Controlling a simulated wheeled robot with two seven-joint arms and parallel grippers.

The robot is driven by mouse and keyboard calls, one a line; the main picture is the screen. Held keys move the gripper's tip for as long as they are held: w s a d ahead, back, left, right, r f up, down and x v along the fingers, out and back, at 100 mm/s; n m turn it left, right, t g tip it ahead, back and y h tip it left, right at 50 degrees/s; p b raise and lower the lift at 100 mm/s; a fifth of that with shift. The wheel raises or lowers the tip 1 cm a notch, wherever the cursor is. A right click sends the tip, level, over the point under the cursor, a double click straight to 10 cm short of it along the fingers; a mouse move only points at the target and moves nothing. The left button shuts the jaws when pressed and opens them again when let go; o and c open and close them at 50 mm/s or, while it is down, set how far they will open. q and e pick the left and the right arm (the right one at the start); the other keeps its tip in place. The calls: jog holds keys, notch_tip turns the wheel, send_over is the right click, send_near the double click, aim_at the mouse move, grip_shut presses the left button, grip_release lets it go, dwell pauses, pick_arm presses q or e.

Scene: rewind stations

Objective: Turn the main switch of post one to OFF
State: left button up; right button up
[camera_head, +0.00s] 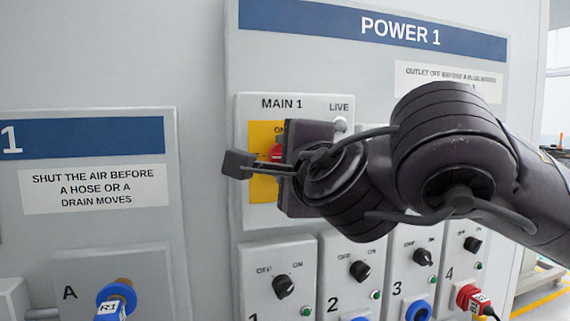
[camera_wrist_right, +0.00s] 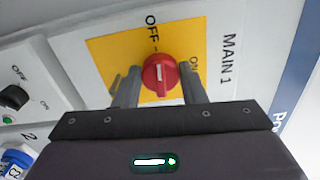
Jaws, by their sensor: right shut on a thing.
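The main switch is a red knob (camera_head: 276,153) on a yellow plate (camera_head: 262,191) under the label MAIN 1. My right gripper (camera_wrist_right: 158,92) is shut on the red knob (camera_wrist_right: 160,76), with one finger on each side of it in the right wrist view. There the white mark on the knob appears to lie in line with the OFF label, and ON is off to the right. In the head view the gripper hides most of the knob and the OFF label. My left gripper is not in view.
The LIVE lamp (camera_head: 341,124) looks pale. Below are several black outlet switches, such as number 1 (camera_head: 283,286), and a red plug (camera_head: 469,298) at outlet 4. An air panel (camera_head: 95,189) with a blue hose fitting (camera_head: 113,297) stands at left.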

jog(key=shift+f+n, duration=0.1)
jog(key=shift+n, duration=0.4)
jog(key=o, duration=1)
jog(key=shift+a+f, duration=0.1)
jog(key=shift+f, duration=0.1)
